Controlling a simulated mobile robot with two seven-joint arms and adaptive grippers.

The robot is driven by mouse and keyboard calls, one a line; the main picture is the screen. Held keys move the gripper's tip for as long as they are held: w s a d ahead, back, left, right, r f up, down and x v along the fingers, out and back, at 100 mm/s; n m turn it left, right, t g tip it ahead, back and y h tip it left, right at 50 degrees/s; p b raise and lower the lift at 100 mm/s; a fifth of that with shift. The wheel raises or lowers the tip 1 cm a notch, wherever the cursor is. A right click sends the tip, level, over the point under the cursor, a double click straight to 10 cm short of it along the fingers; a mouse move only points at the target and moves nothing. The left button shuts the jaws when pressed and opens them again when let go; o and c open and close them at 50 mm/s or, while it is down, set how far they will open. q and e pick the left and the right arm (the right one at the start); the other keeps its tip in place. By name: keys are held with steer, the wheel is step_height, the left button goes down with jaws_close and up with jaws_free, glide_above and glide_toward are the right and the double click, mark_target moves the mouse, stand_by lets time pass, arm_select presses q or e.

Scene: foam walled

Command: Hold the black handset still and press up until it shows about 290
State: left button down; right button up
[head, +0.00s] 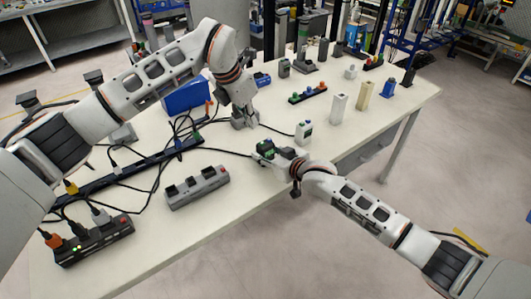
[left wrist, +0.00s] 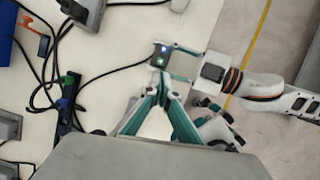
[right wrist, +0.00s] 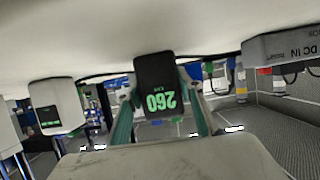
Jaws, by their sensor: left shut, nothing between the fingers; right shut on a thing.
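The black handset (right wrist: 155,75) is between the fingers of my right gripper (right wrist: 163,112), which is shut on it. Its green digits read 260, upside down in the right wrist view. In the left wrist view the handset (left wrist: 160,57) shows a green and a blue spot, with a cable leading off to the left. My right gripper also shows in the head view (head: 268,152), at the table's front edge. My left gripper (left wrist: 160,80) is shut and empty, its tips together just short of the handset; contact is unclear. In the head view the left gripper (head: 243,123) is over the table.
A grey dock (head: 196,187) and a power strip (head: 95,240) lie to the left among loose black cables. A small white device (head: 303,132) stands right of the grippers. A blue box (head: 187,95) and a black strip (head: 308,94) are farther back.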

arm_select(q)
steer(key=shift+w+d+r+m+t+h, duration=0.35)
steer(key=shift+m+t+h, duration=0.25)
steer(key=shift+m, duration=0.95)
steer(key=shift+w+d+r+m+t+h, duration=0.2)
steer(key=shift+w+d+m+t+h, duration=0.35)
steer(key=shift+m, duration=1.05)
steer(key=shift+w+d+r+m+t+h, duration=0.3)
steer(key=shift+m+t+h, duration=0.4)
steer(key=shift+m, duration=0.85)
steer(key=shift+f, duration=0.15)
glide_toward(270, 138)
steer(key=shift+x, duration=2.15)
steer(key=shift+w, duration=0.1)
